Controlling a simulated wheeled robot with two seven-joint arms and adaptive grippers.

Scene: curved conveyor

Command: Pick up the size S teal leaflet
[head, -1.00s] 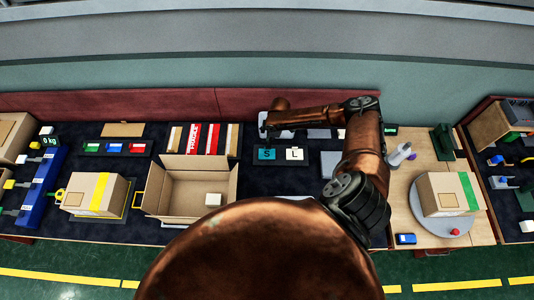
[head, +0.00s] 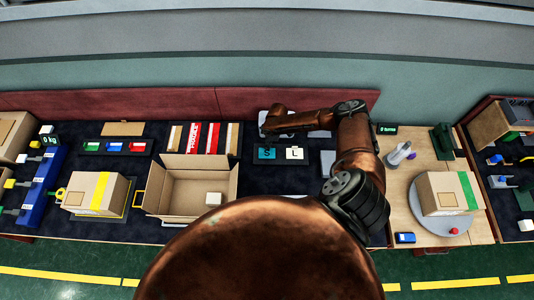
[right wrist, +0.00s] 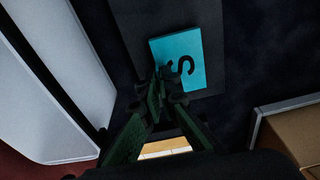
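The teal leaflet marked S (head: 267,154) lies on a dark board beside a white leaflet marked L (head: 294,154). In the right wrist view the teal leaflet (right wrist: 200,55) lies just past my fingertips. My right gripper (head: 268,141) is right at the teal leaflet's far edge in the head view. In the right wrist view its fingers (right wrist: 167,88) are open by a narrow gap, with the tips overlapping the leaflet's near edge. I cannot tell whether they touch it. My left gripper is not in view.
An open carton (head: 162,190) stands to the left, with a box rack (head: 230,139) behind it. A light grey panel (right wrist: 45,90) stands close to my right gripper in the wrist view. A taped box (head: 440,196) sits on a round plate at the right.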

